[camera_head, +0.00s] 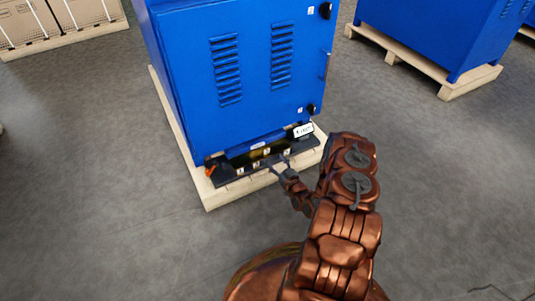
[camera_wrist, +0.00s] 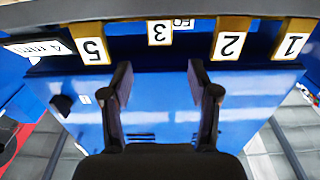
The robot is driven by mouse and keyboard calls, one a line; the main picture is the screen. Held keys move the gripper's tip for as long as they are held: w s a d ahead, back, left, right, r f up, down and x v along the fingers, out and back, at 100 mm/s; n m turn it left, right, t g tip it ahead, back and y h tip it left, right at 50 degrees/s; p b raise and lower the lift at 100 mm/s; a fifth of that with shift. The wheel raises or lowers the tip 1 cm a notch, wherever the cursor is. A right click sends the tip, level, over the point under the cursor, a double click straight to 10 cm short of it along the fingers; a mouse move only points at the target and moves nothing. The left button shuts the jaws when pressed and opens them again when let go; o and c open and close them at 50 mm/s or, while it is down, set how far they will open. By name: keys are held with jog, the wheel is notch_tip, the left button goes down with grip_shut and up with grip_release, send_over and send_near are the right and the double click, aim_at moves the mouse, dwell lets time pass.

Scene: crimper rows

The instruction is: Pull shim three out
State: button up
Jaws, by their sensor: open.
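Shim three, an ochre tab with a white tag marked 3 (camera_wrist: 159,32), shows upside down at the top of the wrist view. It reaches less far down the picture than its neighbours, marked 5 (camera_wrist: 92,50), 2 (camera_wrist: 228,44) and 1 (camera_wrist: 292,46). My gripper (camera_wrist: 160,72) is open and empty, its two dark fingers spread to either side of tab three's line and apart from it. In the head view my gripper (camera_head: 279,166) is close to the front of the dark shim holder (camera_head: 228,179) under the blue cabinet; which small tag there is three is unclear.
The blue cabinet (camera_head: 235,75) stands above the holder on a wooden pallet (camera_head: 217,197). A white label plate (camera_wrist: 38,47) hangs beside tab five. An orange piece (camera_head: 210,171) is at the holder's left end. The grey floor in front is clear.

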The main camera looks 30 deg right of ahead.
aim_at(267, 149)
jog(key=shift+w+d+f+b, duration=0.15)
jog(key=shift+w+b, duration=0.45)
jog(key=shift+w, duration=1.3)
jog(key=shift+w+d+r+b, duration=0.15)
jog(key=shift+w+b, duration=0.4)
jog(key=shift+w, duration=1.35)
jog(key=shift+f, duration=0.1)
grip_shut()
